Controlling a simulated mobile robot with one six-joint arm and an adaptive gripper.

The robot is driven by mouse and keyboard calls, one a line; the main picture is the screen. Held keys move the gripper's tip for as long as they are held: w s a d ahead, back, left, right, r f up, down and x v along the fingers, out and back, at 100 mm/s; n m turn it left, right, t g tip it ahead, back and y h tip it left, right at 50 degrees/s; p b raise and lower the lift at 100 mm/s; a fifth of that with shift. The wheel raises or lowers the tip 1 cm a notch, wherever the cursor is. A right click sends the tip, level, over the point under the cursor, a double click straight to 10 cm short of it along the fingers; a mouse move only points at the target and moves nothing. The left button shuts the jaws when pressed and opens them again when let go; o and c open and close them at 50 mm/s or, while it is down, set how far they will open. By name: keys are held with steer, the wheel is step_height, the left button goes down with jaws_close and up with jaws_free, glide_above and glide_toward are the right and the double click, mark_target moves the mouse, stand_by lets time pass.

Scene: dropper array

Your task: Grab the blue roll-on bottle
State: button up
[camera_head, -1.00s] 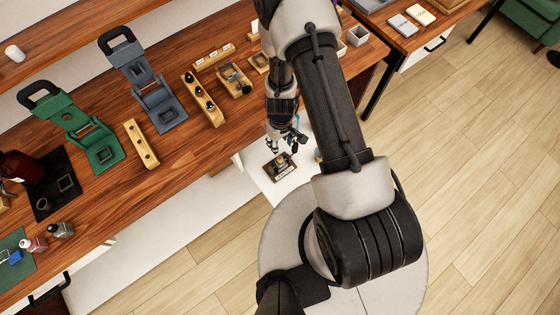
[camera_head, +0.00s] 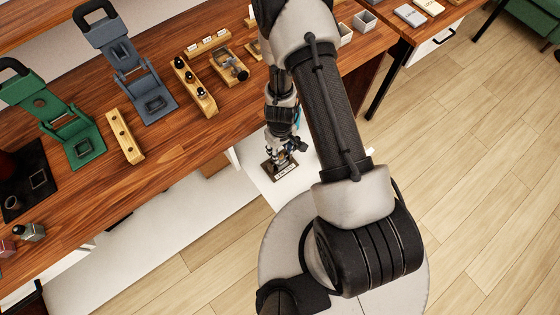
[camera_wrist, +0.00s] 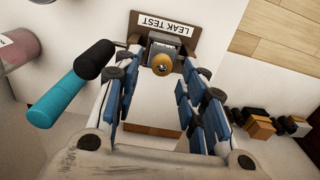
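My gripper (camera_head: 284,150) hangs over a small dark stand (camera_head: 280,168) on a white surface beside the bench. In the wrist view my gripper (camera_wrist: 161,80) is open, with blue pads on both fingers. Between and beyond the fingers is the dark brown stand (camera_wrist: 139,24) labelled LEAK TEST, bearing a grey block with an amber ball-shaped top (camera_wrist: 161,65). The fingers appear apart from it. A teal cylinder with a black end (camera_wrist: 60,98) lies at the left of the wrist view, close to the left finger. I cannot tell whether it is the blue roll-on bottle.
A pinkish labelled container (camera_wrist: 18,48) is at the wrist view's upper left. Several small dark and amber items (camera_wrist: 257,126) are at its right. The wooden bench (camera_head: 110,185) bears a green press (camera_head: 75,135), a grey press (camera_head: 150,100) and wooden racks (camera_head: 124,135). Floor is open at right.

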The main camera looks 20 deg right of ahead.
mark_target(280, 154)
steer(key=shift+a+f+b, duration=0.1)
steer(key=shift+f+b, duration=2.5)
steer(key=shift+b, duration=0.05)
steer(key=shift+r, duration=0.1)
jaws_close()
